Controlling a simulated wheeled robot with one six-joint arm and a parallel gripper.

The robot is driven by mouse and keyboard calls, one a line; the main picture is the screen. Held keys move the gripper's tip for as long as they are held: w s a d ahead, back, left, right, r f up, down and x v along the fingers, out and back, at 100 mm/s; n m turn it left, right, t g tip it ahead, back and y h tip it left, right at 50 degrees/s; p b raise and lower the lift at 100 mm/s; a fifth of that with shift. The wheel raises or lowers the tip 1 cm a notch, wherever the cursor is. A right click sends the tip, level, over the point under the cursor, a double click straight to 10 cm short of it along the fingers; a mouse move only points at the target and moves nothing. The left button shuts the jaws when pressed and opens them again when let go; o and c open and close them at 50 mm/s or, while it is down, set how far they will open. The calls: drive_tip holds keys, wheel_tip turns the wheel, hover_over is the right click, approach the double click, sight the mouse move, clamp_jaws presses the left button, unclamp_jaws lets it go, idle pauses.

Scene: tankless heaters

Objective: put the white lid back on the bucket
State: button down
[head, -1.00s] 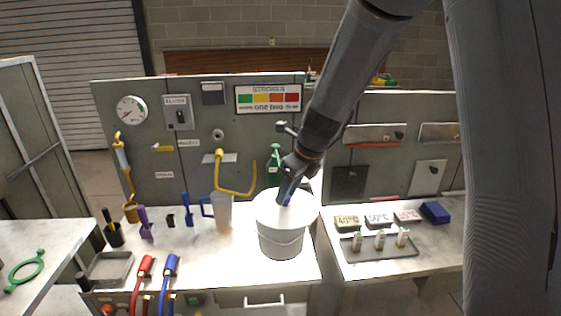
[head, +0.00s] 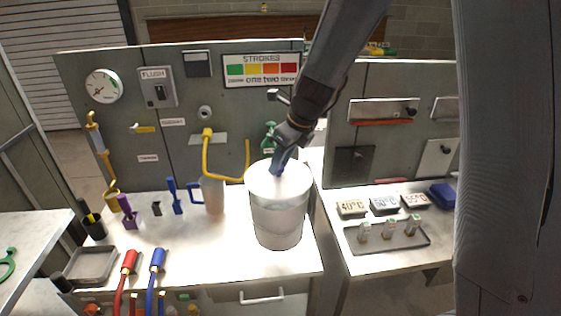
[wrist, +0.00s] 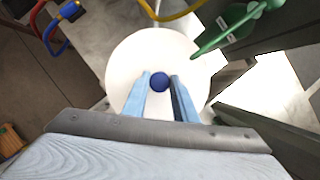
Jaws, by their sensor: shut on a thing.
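My gripper (head: 280,170) points down over the bucket. In the wrist view its blue fingertips (wrist: 160,92) are shut on the dark blue knob (wrist: 159,82) of the white lid. The round lid (wrist: 135,58) fills the middle of the wrist view. In the head view the lid (head: 292,182) lies over the mouth of the white bucket (head: 279,228), which stands upright on the bench. The lid hides the bucket's opening. I cannot tell whether the lid rests on the rim or is slightly above it.
A yellow hooked pipe (head: 226,176) and a frosted pitcher (head: 213,196) stand left of the bucket. A green bottle (head: 269,138) is behind it. A grey tray with small bottles (head: 400,240) is on the right bench. The bench in front of the bucket (head: 215,255) is clear.

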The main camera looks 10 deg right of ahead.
sight(283, 169)
drive_tip(key=shift+w+f+b, duration=0.1)
drive_tip(key=shift+f+b, duration=1.25)
drive_tip(key=shift+b, duration=0.1)
drive_tip(key=shift+f, duration=0.7)
drive_tip(key=c, duration=1.4)
unclamp_jaws()
drive_tip(key=shift+o, duration=0.2)
drive_tip(key=shift+r, duration=0.1)
drive_tip(key=v, duration=0.7)
drive_tip(key=shift+s+d+r+b, duration=0.15)
drive_tip(key=shift+s+r+b, duration=0.1)
drive_tip(key=shift+b, duration=0.1)
